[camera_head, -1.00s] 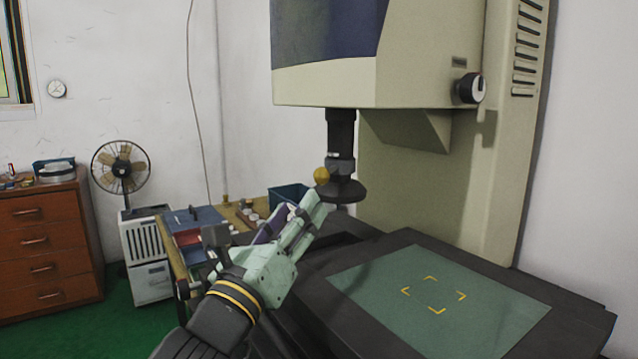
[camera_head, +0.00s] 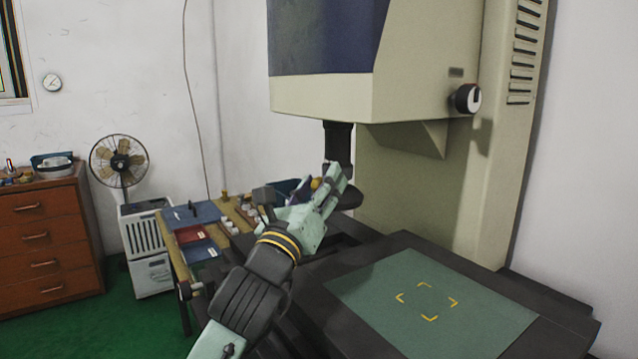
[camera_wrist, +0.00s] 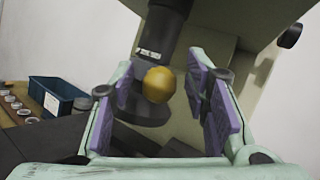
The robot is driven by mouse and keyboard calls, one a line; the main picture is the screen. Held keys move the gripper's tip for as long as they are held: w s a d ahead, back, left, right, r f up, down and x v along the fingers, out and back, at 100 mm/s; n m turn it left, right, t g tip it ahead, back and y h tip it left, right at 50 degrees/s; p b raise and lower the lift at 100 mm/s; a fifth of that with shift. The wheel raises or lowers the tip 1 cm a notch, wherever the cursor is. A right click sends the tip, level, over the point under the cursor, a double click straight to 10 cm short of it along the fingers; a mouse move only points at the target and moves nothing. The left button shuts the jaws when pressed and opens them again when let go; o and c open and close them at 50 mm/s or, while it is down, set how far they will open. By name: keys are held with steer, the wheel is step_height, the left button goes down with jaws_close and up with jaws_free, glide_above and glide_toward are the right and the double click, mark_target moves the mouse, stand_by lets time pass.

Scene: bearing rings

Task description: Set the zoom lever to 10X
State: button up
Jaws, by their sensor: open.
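The lens column (camera_head: 338,142) hangs under the measuring machine's head, and it also shows in the wrist view (camera_wrist: 163,32). A round yellow knob (camera_wrist: 159,84), seemingly the zoom lever's end, stands out from the column toward my camera. A small white marking band (camera_wrist: 149,53) sits on the column above the knob; I cannot read it. My gripper (camera_wrist: 165,100) is open, with its purple-lined fingers on either side of the knob in the picture. I cannot tell whether the knob lies between the fingertips or beyond them. In the head view my gripper (camera_head: 335,182) mostly hides the knob.
The dark stage with a green plate (camera_head: 440,305) lies below and right of the column. The machine's head (camera_head: 375,95) overhangs from above. A workbench with a blue bin (camera_wrist: 55,95) and several rings stands at left. A black dial (camera_head: 466,98) is on the head's side.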

steer(key=shift+c, duration=0.4)
jaws_close()
stand_by(0.4)
